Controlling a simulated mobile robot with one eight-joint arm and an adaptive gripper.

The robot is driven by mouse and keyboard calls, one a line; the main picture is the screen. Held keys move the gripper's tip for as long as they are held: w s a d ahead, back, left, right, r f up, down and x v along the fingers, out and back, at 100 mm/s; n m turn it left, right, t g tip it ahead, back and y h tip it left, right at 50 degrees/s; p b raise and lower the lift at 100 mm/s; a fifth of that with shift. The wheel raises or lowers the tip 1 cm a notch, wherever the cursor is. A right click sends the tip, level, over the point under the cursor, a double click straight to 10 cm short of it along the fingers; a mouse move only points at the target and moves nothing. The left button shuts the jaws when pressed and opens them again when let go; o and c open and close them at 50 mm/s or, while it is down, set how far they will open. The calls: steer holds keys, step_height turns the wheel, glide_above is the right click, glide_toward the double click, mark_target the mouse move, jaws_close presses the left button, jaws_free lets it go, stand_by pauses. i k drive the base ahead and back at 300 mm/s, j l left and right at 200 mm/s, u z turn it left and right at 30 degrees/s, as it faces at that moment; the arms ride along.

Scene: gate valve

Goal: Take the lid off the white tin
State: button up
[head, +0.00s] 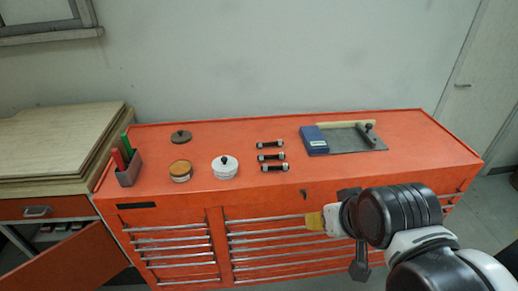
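The white tin (225,174) stands upright on the orange cabinet top, left of the middle and near the front edge. Its white lid (224,162) with a dark knob sits on it. My gripper (325,219) is at the end of my arm at lower right, in front of the cabinet's drawer fronts in the picture and apart from the tin. A yellowish part shows at its tip. The fingers are too small and too turned to tell whether they are open or shut.
A wooden-lidded jar (180,171) stands left of the tin, with a dark round lid (181,138) behind it. Several black-and-silver cylinders (271,157) lie to the right. A blue box (314,140) sits on a grey plate (350,141). A pen holder (128,172) stands far left.

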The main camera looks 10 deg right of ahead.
mark_target(222, 166)
steer(key=i+l+u, duration=0.15)
steer(key=i+u, duration=0.25)
steer(key=i+l+u, duration=0.65)
steer(key=u, duration=0.15)
